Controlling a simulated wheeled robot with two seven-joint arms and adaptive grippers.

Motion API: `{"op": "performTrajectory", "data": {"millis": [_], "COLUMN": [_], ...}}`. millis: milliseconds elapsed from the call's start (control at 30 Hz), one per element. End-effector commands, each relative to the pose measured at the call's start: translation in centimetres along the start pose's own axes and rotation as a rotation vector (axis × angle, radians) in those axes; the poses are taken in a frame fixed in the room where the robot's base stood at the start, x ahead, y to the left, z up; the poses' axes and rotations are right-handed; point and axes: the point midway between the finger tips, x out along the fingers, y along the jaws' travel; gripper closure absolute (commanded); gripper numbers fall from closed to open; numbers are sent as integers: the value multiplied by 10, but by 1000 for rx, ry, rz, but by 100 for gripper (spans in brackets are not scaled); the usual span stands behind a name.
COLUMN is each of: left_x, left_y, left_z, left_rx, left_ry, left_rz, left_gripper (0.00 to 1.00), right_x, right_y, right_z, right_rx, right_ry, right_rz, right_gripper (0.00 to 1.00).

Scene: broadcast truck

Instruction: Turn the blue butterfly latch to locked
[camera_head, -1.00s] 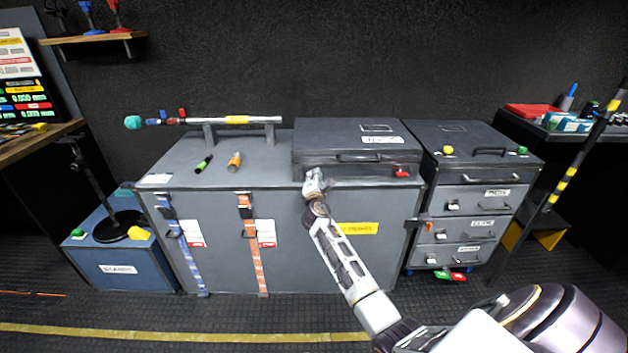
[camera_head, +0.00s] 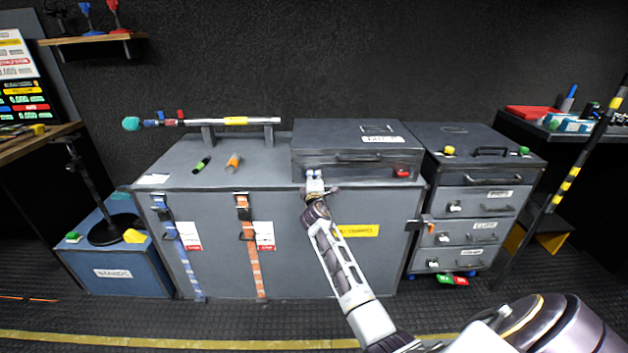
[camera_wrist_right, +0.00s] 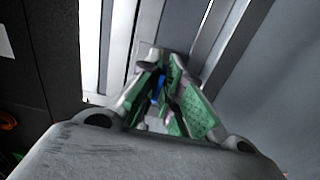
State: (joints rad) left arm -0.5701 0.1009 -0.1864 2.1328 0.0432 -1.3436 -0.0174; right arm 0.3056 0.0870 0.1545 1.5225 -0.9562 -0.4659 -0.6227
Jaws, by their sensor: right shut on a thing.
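The blue butterfly latch (camera_head: 314,174) is on the left front of the dark grey case (camera_head: 350,165), which stands on the large grey trunk. My right gripper (camera_head: 315,186) reaches up to it from below. In the right wrist view, the green-padded fingers (camera_wrist_right: 172,95) are shut on the blue latch (camera_wrist_right: 158,86). The fingers hide most of the latch, so I cannot tell its angle. My left gripper is in no view.
A red latch (camera_head: 402,173) is on the right of the case front. The trunk (camera_head: 210,230) has orange and blue straps on its front. A drawer cabinet (camera_head: 480,210) stands close on the right. The floor in front is clear.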

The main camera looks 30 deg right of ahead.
Motion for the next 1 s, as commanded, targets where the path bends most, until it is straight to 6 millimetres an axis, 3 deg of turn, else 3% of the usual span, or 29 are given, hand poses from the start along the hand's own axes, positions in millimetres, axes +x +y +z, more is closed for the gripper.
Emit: {"op": "performTrajectory", "data": {"millis": [33,367,400,567,1000], "left_x": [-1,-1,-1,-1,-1], "left_y": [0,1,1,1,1], "left_z": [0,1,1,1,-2], "left_rx": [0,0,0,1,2], "left_ry": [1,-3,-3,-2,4], "left_rz": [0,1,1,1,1], "left_gripper": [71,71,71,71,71], "right_x": [2,2,2,2,-1], "right_y": [8,8,8,8,2], "right_z": [3,3,3,3,2], "right_rx": [8,12,12,11,8], "right_ry": [-4,-4,-4,-4,-2], "right_rz": [12,12,12,11,3], "right_gripper": [100,100,92,71,71]}}
